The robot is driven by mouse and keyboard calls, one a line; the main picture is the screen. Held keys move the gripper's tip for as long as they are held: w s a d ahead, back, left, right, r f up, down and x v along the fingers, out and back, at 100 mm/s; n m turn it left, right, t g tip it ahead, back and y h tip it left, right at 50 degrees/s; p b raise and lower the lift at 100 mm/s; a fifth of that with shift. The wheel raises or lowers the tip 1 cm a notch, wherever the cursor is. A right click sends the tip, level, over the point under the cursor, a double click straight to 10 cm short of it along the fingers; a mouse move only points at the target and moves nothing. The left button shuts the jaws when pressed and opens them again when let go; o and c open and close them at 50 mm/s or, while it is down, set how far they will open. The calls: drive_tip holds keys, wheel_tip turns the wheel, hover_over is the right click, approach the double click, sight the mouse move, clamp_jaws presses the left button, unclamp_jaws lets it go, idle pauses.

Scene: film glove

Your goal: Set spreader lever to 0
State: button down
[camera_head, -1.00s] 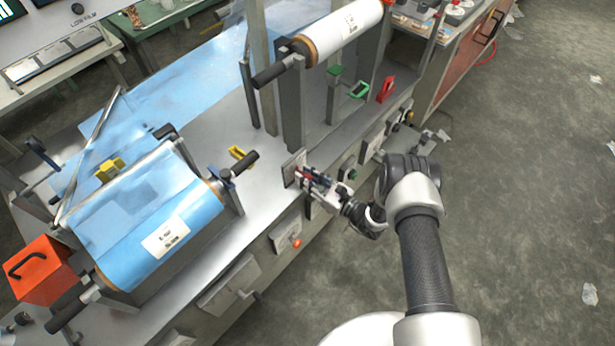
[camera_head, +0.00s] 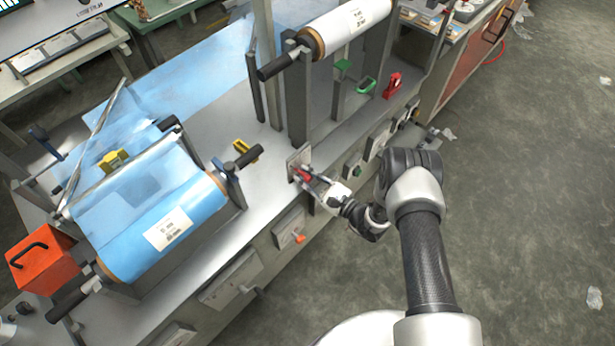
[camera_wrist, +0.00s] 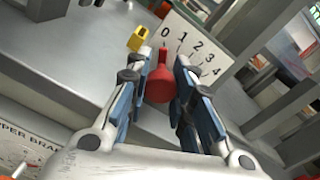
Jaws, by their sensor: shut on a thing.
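The spreader lever (camera_wrist: 159,84) is red, with a wide end toward my gripper and a narrow end by the plate. My gripper (camera_wrist: 161,75) is shut on it, with one blue-grey finger on each side. The white scale plate (camera_wrist: 201,58) behind it reads 0 to 4, and the narrow end of the lever lies just below the 0. In the head view, my gripper (camera_head: 308,177) is at the front edge of the machine, with a bit of the red lever (camera_head: 305,176) showing between the fingers. The plate (camera_head: 296,157) is partly hidden there.
A yellow clamp-like part (camera_head: 247,150) sits left of the plate on the machine top. A blue film roll (camera_head: 155,215) lies left, and a white roll (camera_head: 345,28) is above. An orange-knobbed box (camera_head: 290,234) is below. The floor at right is mostly clear.

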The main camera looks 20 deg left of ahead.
drive_tip(key=c, duration=1.3)
unclamp_jaws()
drive_tip(key=shift+c, duration=0.2)
drive_tip(key=v, duration=1.2)
